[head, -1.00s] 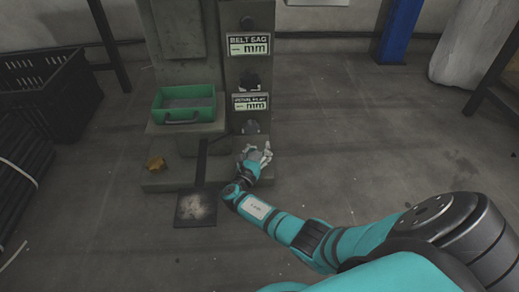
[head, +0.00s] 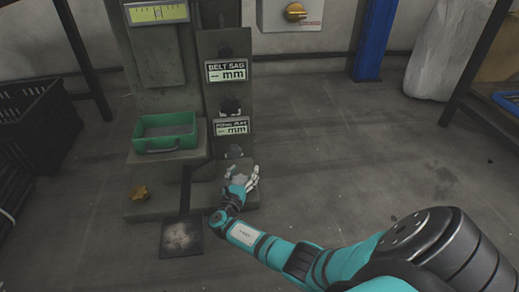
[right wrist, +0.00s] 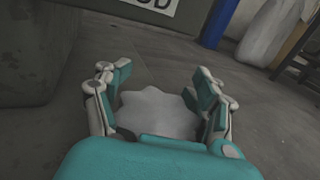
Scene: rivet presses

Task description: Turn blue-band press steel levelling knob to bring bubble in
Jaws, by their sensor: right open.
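A grey steel star-shaped knob (right wrist: 158,112) shows in the right wrist view between the fingers of my right gripper (right wrist: 158,80). The fingers are open on both sides of it; I cannot tell whether they touch it. In the head view my right gripper (head: 245,176) is low at the front right of the press base (head: 150,208). A yellow-green level scale (head: 157,13) is at the top of the press (head: 165,70), cut by the frame edge; its bubble is too small to read. No blue band is seen. My left gripper is out of view.
A brass knob (head: 140,193) sits at the base's front left. A green tray (head: 164,132) stands on the base, above a dark pedal (head: 181,238). A black crate (head: 40,125) is at left, a blue post (head: 374,40) behind. Floor at right is clear.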

